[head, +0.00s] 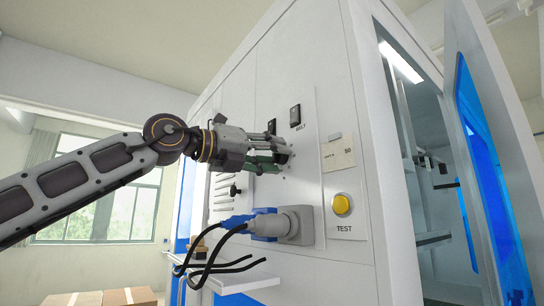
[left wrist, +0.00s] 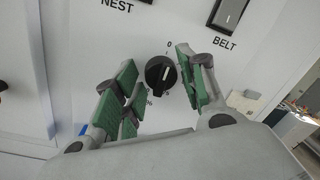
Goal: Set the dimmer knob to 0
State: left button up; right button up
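The dimmer knob (left wrist: 161,72) is a round black knob with a pale mark on its face, on the white panel in the left wrist view. A "0" is printed above it and percent marks below it. The mark's exact setting is hard to read. My left gripper (left wrist: 157,66) is open, with its green-padded fingers on either side of the knob. A gap shows between the knob and the pads. In the head view my left gripper (head: 284,153) is at the panel and hides the knob. My right gripper is not in view.
A BELT switch (head: 295,116) sits above the gripper. A small card (head: 338,154) and a yellow TEST button (head: 341,205) are to the right. A grey socket (head: 298,226) with a blue plug and black cables is below. An open cabinet door (head: 490,150) stands at far right.

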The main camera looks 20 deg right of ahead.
pick_arm(q)
jog(key=shift+o, duration=0.6)
jog(key=v, duration=1.2)
dwell(0.5)
dwell(0.4)
